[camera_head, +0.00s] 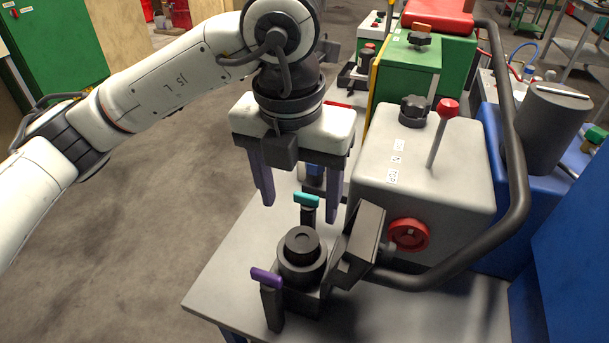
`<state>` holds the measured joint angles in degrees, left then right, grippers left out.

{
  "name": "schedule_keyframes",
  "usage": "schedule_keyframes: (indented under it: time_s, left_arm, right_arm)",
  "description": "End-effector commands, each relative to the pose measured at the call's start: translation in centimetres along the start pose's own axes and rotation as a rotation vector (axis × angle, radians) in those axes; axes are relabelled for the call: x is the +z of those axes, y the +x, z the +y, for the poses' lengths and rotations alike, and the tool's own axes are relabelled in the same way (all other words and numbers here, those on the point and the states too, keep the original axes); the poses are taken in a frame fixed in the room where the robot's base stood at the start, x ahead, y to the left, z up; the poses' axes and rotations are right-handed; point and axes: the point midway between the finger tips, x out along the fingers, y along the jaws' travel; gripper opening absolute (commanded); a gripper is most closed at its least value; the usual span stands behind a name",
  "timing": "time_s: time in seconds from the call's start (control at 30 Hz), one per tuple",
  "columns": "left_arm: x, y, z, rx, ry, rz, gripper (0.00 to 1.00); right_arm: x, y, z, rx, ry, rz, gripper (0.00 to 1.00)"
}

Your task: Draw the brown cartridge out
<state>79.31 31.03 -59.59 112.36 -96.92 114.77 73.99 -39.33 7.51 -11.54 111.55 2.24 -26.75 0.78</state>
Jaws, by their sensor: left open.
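My left gripper (300,211) points down with its two purple-grey fingers wide apart and nothing seen between them. It hangs above and slightly behind a dark round stepped part (303,247) in a black holder on the grey bench. A teal-topped lever (306,201) stands behind this part and a purple-topped lever (267,278) in front of it. I see no clearly brown cartridge; whether the dark round part is its top, I cannot tell. My right gripper is not in view.
A grey tank (429,170) with a red knob and red handwheel (408,235) stands right of the holder. A thick dark pipe (515,170) curves around it. A green machine (408,75) is behind. The bench's front-left edge is mostly bare, with open floor left.

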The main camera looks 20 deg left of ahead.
Motion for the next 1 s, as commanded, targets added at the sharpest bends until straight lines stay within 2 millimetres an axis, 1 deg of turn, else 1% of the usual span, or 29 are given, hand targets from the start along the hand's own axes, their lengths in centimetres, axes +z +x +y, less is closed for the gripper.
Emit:
schedule_keyframes:
  time_s: [0.03,0.3,0.5,0.63,0.9,0.93,1.0]
  left_arm:
    - [-0.2,1.0,0.0,0.000,0.001,0.006,0.65]
    - [-0.2,5.7,0.0,-0.001,0.002,0.006,0.65]
    - [-0.1,8.2,-0.1,-0.002,0.002,0.005,0.65]
    - [-0.1,8.8,-0.1,-0.003,0.003,0.003,0.65]
    - [-0.1,9.0,-0.1,-0.003,0.004,0.002,0.65]
    - [-0.1,9.0,-0.1,-0.003,0.004,0.002,0.63]
    - [-0.1,9.0,-0.1,-0.003,0.004,0.002,0.51]
  right_arm:
    - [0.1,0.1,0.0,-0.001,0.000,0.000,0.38]
    - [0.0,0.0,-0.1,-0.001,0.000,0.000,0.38]
    - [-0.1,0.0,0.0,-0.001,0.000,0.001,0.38]
    - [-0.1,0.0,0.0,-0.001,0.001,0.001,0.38]
    - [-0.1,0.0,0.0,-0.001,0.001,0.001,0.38]
    - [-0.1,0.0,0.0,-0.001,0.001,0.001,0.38]
    - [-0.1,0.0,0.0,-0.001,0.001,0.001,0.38]
